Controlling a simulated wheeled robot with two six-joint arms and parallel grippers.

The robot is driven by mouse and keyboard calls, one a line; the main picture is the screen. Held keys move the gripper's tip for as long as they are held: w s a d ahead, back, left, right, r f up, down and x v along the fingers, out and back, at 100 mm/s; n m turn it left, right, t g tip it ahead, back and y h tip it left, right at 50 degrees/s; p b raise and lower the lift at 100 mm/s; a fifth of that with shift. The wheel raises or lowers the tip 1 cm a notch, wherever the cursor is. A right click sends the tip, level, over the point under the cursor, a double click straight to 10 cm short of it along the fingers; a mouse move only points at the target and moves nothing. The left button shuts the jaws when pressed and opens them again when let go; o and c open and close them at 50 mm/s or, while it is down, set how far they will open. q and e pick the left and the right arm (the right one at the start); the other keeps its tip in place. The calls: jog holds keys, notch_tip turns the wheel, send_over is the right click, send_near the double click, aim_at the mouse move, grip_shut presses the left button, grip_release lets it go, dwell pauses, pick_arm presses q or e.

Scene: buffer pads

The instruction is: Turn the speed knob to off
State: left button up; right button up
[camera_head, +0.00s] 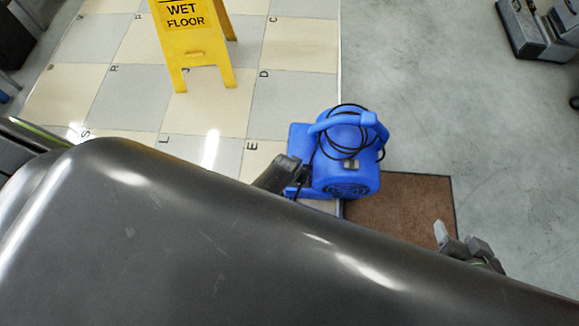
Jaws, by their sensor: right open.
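A blue blower (346,180) with a raised blue handle and a coiled black cord stands at the middle right. A small grey patch (351,163) shows on its housing; it is too small to tell whether this is the speed knob. My right gripper (458,238) is open, to the right of the blower and apart from it in the picture, over the brown mat. Its lower part is hidden by a large dark shape.
The large dark shape fills the bottom and hides much of the floor. A brown mat (410,210) lies beside the blower. A yellow wet-floor sign (192,40) stands on lettered tiles at the upper left.

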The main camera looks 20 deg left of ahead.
pick_arm(q)
jog(key=p+v, duration=0.6)
jog(key=v, duration=0.5)
jog(key=shift+p, duration=0.4)
pick_arm(e)
jog(key=s+f+g, duration=0.7)
jog(key=s+f, duration=0.2)
jog(key=f, duration=0.1)
jog(key=shift+s+g, duration=0.35)
jog(key=shift+g, duration=0.05)
pick_arm(q)
jog(key=shift+s+r, duration=0.1)
jog(key=shift+s, duration=0.05)
pick_arm(e)
jog(key=shift+d, duration=0.1)
